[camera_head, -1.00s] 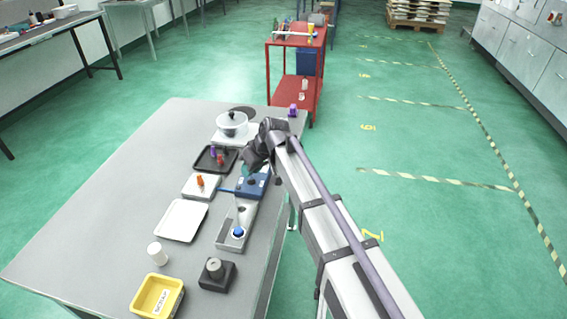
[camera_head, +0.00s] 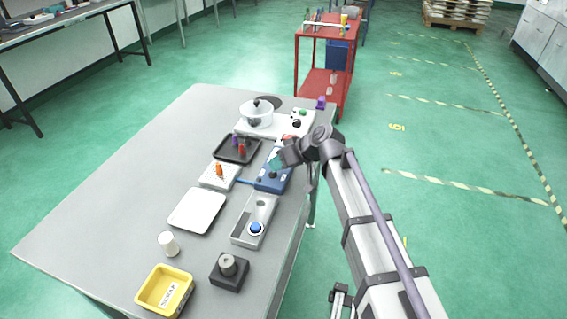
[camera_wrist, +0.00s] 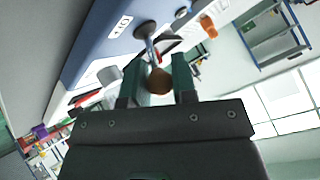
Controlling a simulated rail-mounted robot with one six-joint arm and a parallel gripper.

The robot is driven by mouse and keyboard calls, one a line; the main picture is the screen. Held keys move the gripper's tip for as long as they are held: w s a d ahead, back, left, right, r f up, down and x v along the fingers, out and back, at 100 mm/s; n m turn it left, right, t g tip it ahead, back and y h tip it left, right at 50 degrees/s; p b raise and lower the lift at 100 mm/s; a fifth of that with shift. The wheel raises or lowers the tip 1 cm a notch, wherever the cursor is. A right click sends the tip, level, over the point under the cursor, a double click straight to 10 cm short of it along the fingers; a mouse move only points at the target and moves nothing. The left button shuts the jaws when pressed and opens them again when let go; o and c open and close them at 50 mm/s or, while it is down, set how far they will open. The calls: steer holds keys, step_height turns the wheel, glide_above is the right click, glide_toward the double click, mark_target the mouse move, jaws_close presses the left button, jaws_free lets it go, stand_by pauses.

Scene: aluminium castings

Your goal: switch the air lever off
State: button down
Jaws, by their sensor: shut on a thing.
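The blue box (camera_head: 268,183) with the air lever sits near the right edge of the grey table in the head view. In the wrist view its blue face (camera_wrist: 105,40) fills the upper left. The lever (camera_wrist: 150,50) is a short grey rod rising from a round pivot and ending in a brownish ball knob (camera_wrist: 160,82). My gripper (camera_wrist: 158,84) has its two dark green fingers on either side of this knob, shut on it. In the head view my gripper (camera_head: 279,162) is over the box and hides the lever.
A grey tray with a blue button (camera_head: 256,228), a black tray (camera_head: 225,151), a white tray (camera_head: 197,211) and a yellow bin (camera_head: 165,290) stand nearby. Behind are a lidded pot (camera_head: 257,118) and a white panel (camera_head: 281,126). The table's left side is clear.

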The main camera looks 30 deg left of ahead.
steer(key=c, duration=0.9)
jaws_free()
steer(key=p+v, duration=0.7)
steer(key=v, duration=0.3)
steer(key=shift+d+r, duration=0.25)
steer(key=shift+d, duration=0.05)
